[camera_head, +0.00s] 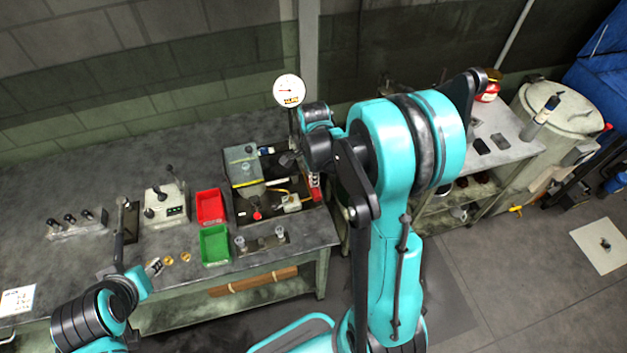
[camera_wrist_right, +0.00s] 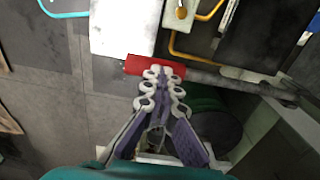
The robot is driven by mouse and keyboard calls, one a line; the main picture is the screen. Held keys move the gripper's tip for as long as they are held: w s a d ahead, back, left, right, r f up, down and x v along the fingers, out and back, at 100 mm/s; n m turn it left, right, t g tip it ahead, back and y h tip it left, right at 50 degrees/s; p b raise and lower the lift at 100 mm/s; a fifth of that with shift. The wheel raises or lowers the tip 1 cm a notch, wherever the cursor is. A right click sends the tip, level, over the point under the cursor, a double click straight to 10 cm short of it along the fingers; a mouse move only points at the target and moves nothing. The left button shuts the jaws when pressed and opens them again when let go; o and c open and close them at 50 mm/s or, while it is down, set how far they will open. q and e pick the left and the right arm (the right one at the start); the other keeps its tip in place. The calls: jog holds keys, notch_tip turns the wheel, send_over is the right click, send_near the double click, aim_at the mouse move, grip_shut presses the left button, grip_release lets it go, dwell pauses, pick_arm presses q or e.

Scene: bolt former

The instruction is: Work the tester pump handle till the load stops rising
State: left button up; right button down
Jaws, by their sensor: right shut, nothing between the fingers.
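The tester stands at the right end of the bench, with a round white dial gauge (camera_head: 289,90) on a post above it. The needle is too small to read. A red grip (camera_head: 314,187), seemingly the pump handle's, shows beside my right arm; in the right wrist view it is a red bar (camera_wrist_right: 155,66). My right gripper (camera_wrist_right: 161,75) is shut and empty, its tips overlapping the bar's lower edge; I cannot tell if they touch. In the head view my arm hides part of the tester. My left gripper (camera_head: 154,267) is low over the bench's front left.
A red bin (camera_head: 210,206) and a green bin (camera_head: 215,245) sit left of the tester. A control box (camera_head: 165,205) with levers stands further left. A side table (camera_head: 505,140) and a pale drum (camera_head: 560,108) are at right. The floor at front right is mostly clear.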

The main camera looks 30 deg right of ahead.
notch_tip(320, 180, up, 8)
jog(key=p, duration=0.4)
jog(key=shift+f+p, duration=0.15)
jog(key=shift+p, duration=0.25)
dwell(0.7)
notch_tip(320, 180, up, 7)
jog(key=p, duration=0.7)
notch_tip(320, 180, down, 7)
jog(key=b, duration=0.5)
jog(key=shift+f, duration=0.15)
